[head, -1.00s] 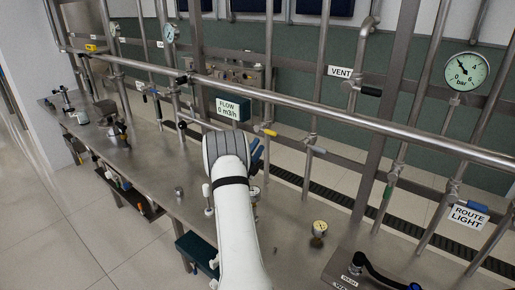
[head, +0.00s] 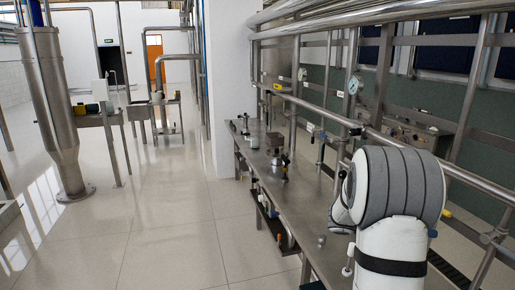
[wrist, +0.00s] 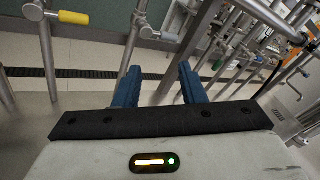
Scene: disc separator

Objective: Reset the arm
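My gripper shows in the wrist view (wrist: 160,88), with two blue fingers standing apart and nothing between them. Beyond the fingers are steel pipes and a floor drain. In the head view my white and grey arm is at the lower right, above the steel bench (head: 285,215). The gripper itself is hidden there behind the arm.
A yellow-handled valve (wrist: 73,18) is at the upper left in the wrist view. Pipework and a long steel rail (head: 320,112) run behind the bench. A tall steel vessel (head: 50,100) stands at the left. The tiled floor (head: 165,235) left of the bench is clear.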

